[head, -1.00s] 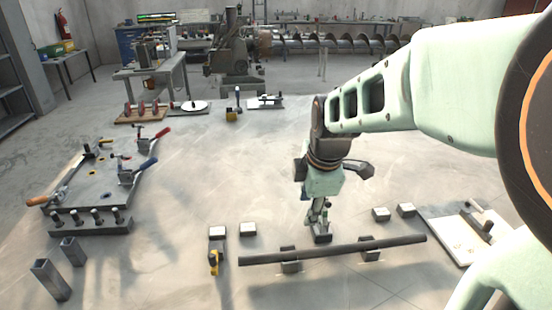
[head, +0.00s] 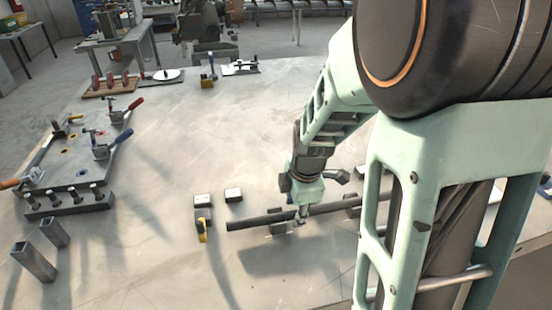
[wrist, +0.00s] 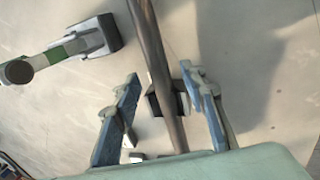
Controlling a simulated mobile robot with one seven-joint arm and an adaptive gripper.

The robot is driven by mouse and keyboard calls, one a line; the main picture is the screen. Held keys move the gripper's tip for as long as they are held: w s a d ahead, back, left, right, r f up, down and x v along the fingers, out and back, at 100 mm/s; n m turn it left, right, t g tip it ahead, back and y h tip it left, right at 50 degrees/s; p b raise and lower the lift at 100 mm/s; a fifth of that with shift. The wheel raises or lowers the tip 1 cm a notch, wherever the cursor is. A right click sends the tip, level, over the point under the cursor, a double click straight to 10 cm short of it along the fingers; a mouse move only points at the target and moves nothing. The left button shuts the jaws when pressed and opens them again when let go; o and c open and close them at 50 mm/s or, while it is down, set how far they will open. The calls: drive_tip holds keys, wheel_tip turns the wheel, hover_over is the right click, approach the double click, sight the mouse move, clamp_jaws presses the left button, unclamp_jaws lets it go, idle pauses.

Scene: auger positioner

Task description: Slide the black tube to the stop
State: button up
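The black tube (head: 245,222) lies across a pair of low dark support blocks on the light worktop, running from left to right in the head view. Its right part is hidden behind my arm. My gripper (head: 301,215) is down at the tube, right of its left end. In the wrist view the tube (wrist: 153,50) passes lengthwise between the two blue fingers of my gripper (wrist: 160,76). The fingers stand apart, with a visible gap on both sides of the tube. A dark support block (wrist: 182,103) shows beneath it there. I cannot tell which part is the stop.
A small block with a yellow part (head: 203,230) stands just left of the tube's left end. A light-topped block (head: 233,194) stands behind it. The front middle worktop is clear.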

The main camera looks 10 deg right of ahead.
sight(275, 217)
drive_tip(key=shift+x, duration=0.8)
drive_tip(key=shift+c, duration=0.4)
clamp_jaws()
drive_tip(key=shift+s+a+p, duration=0.1)
drive_tip(key=shift+a+p, duration=0.65)
drive_tip(key=shift+a, duration=1.8)
drive_tip(key=shift+o, duration=0.4)
unclamp_jaws()
